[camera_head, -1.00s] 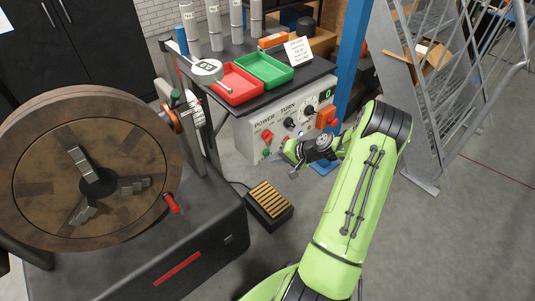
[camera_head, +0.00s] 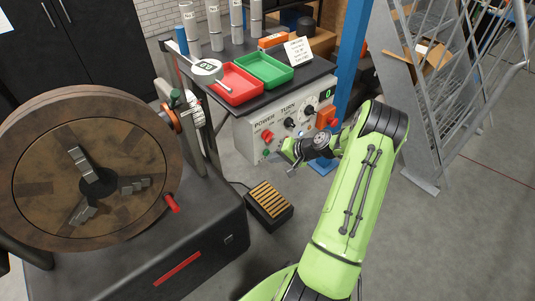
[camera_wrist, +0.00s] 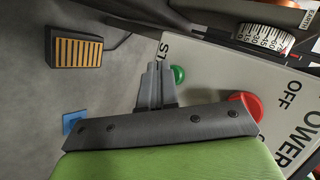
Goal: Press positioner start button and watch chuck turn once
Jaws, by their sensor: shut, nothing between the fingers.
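The green start button (camera_wrist: 178,74) is on the white control panel (camera_wrist: 215,70), beside the partly hidden lettering "ST". It also shows in the head view (camera_head: 266,153), low on the panel's left side. My gripper (camera_wrist: 155,66) is shut and empty. In the wrist view its fingertips are just left of the green button; I cannot tell whether they touch it. In the head view my gripper (camera_head: 284,158) is at the panel's lower front. The round brown chuck (camera_head: 145,150) with grey jaws faces me at the left.
A foot pedal (camera_head: 270,200) lies on the floor below the panel. Red (camera_head: 237,84) and green trays (camera_head: 264,69) stand on the bench above. A blue post (camera_head: 353,55) and metal stairs are to the right.

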